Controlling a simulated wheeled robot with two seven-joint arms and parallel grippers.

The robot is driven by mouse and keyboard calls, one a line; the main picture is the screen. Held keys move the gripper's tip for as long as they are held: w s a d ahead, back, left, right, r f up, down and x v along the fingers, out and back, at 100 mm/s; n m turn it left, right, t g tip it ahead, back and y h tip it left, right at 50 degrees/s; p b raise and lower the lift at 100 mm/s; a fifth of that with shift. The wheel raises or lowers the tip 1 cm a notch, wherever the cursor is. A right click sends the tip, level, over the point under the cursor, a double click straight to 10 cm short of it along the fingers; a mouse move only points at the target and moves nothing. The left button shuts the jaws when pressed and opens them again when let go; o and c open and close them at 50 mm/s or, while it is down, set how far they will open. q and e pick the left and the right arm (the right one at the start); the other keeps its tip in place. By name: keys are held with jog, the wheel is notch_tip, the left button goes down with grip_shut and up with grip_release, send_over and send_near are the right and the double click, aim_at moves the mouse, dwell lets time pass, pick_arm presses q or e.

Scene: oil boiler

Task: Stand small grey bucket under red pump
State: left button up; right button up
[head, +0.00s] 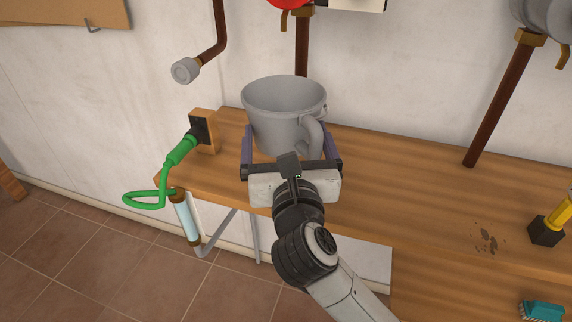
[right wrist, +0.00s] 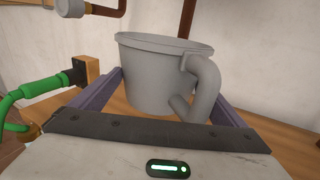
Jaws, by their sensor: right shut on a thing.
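The small grey bucket (head: 284,98) is upright, with its handle facing my right arm. My right gripper (head: 287,140) is shut on it, with one purple finger on each side. The bucket (right wrist: 160,80) also shows between the fingers in the right wrist view. It is over the wooden bench near its left end; I cannot tell whether its base touches the wood. The red pump (head: 288,3) is cut off by the top edge of the head view, and its brown pipe (head: 301,45) runs down behind the bucket. My left gripper is not in view.
A green plug and hose (head: 182,150) sit at a wooden socket block left of the bucket. A capped brown pipe (head: 207,55) hangs at upper left.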

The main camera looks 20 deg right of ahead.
jog(key=shift+f+b, duration=0.8)
jog(key=shift+f, duration=1.95)
jog(key=o, duration=0.8)
jog(key=shift+f, duration=0.25)
jog(key=shift+o, duration=0.6)
jog(key=shift+r, duration=0.1)
